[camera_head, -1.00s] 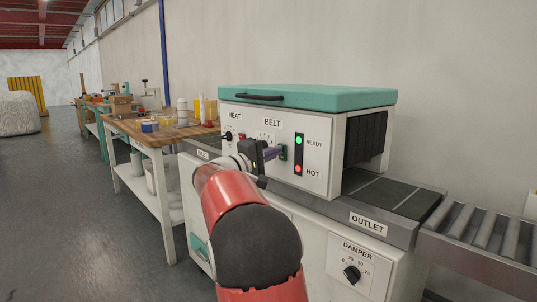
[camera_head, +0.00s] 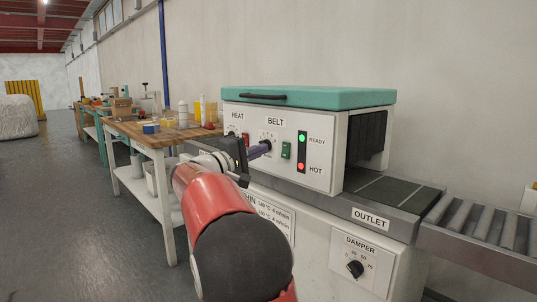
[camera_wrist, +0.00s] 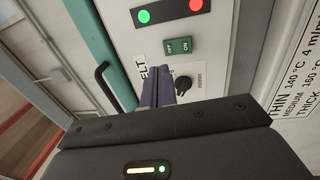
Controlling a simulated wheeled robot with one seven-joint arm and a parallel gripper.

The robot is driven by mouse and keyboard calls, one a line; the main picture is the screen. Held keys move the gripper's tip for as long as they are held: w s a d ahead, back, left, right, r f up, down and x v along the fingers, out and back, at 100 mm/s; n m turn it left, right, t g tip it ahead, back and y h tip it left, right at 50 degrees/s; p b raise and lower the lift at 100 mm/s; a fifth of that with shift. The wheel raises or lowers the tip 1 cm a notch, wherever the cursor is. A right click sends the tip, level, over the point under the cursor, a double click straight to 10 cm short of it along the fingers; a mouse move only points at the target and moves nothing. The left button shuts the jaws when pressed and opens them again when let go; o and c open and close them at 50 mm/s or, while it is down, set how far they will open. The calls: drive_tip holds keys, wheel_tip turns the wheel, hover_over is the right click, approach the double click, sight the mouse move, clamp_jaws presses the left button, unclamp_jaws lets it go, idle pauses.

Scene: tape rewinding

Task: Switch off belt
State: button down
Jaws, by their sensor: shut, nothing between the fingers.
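The belt switch (camera_head: 286,150) is a green rocker on the white panel, right of the BELT dial and left of the lights. In the wrist view the green switch (camera_wrist: 178,46) carries ON and OFF marks; I cannot tell which side is pressed. My gripper (camera_head: 266,147) is shut and empty, with purple fingers pointing at the panel just left of the switch. In the wrist view the shut fingers (camera_wrist: 158,88) are beside the black BELT dial knob (camera_wrist: 183,83) and apart from the green switch. They partly cover the BELT label.
A red switch (camera_head: 245,139) sits under HEAT, close to my gripper. A green READY light (camera_head: 302,138) and a red HOT light (camera_head: 301,166) are lit. The teal lid (camera_head: 310,98) has a black handle. The OUTLET conveyor and DAMPER knob (camera_head: 355,269) are at right.

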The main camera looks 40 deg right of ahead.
drive_tip(key=a, duration=0.6)
drive_tip(key=shift+s+a+r, duration=0.25)
drive_tip(key=shift+a+r, duration=0.15)
drive_tip(key=shift+r, duration=0.05)
drive_tip(key=shift+s, duration=0.1)
drive_tip(key=s+a+f+t+y+p, duration=0.1)
drive_tip(key=s+a+f+y, duration=0.2)
drive_tip(key=s+f+y, duration=0.3)
drive_tip(key=s+a+f+t+y, duration=0.1)
drive_tip(key=s+a+f+y, duration=0.3)
drive_tip(key=s, duration=0.4)
drive_tip(key=s+a+f+m+t+y+p, duration=0.1)
drive_tip(key=s+a+f+t+y, duration=0.1)
drive_tip(key=s+a+f+y, duration=0.7)
drive_tip(key=s+a+f, duration=0.4)
drive_tip(key=a, duration=0.3)
drive_tip(key=shift+s+a+f+p, duration=0.15)
drive_tip(key=shift+s+a+p, duration=0.05)
drive_tip(key=shift+p, duration=0.1)
